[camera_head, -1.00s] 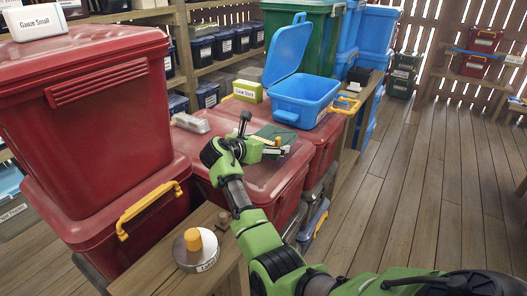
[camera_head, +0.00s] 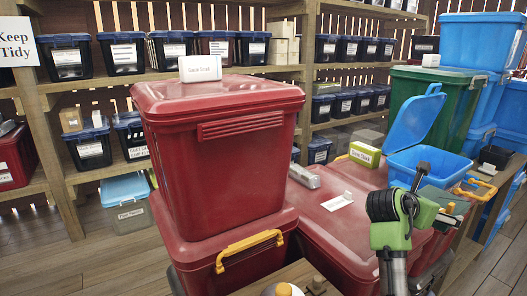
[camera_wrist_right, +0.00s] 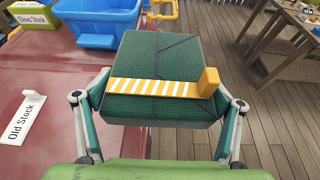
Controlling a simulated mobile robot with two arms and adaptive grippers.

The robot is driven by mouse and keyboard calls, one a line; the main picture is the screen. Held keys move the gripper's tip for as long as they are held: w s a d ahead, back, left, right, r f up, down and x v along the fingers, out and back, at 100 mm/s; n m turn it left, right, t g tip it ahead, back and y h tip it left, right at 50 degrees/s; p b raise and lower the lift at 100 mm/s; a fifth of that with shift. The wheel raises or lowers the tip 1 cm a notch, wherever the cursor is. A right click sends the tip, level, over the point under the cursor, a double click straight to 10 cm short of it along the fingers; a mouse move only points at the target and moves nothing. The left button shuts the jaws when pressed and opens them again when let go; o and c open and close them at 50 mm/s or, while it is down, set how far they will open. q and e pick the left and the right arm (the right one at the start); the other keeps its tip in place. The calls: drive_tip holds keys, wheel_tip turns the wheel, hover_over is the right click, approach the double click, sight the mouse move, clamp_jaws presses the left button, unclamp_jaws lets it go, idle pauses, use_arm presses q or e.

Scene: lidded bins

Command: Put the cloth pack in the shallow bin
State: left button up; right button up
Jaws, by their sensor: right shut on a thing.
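The cloth pack is dark green with a striped yellow-orange band across it, large between my fingers in the right wrist view (camera_wrist_right: 150,70). In the head view the pack (camera_head: 441,195) shows partly behind my right gripper (camera_head: 438,208). That gripper is shut on the pack, one finger at each side. An open blue bin (camera_head: 425,165), its lid raised, stands just beyond the pack; its near wall also shows in the right wrist view (camera_wrist_right: 97,38). The pack is outside this bin. Whether the pack touches the red lid below is unclear. My left gripper is out of view.
A red lidded bin (camera_head: 345,235) lies under the gripper, with an "Old Stock" label (camera_head: 338,202) and a grey box (camera_head: 304,176) on it. A green-yellow box (camera_head: 364,154) stands by the blue bin. Stacked red bins (camera_head: 225,150) rise at left.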

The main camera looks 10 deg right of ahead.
drive_tip(key=s+a+f+n+t+y, duration=0.1)
drive_tip(key=s+a+n+t, duration=0.15)
drive_tip(key=a, duration=0.75)
drive_tip(key=s+a+f+n+t+y, duration=0.1)
drive_tip(key=s+a, duration=0.2)
drive_tip(key=a, duration=0.7)
drive_tip(key=s+a+f+n+t+y, duration=0.1)
drive_tip(key=s+a+f+n+y, duration=0.1)
drive_tip(key=s+a, duration=0.4)
drive_tip(key=s+a+f+n+t+y, duration=0.1)
drive_tip(key=s+a+f+n+t, duration=0.1)
drive_tip(key=s+a+f, duration=0.2)
drive_tip(key=s+a, duration=0.2)
drive_tip(key=a, duration=0.2)
drive_tip(key=shift+f+y, duration=0.15)
drive_tip(key=shift+y, duration=0.25)
drive_tip(key=shift+w, duration=0.1)
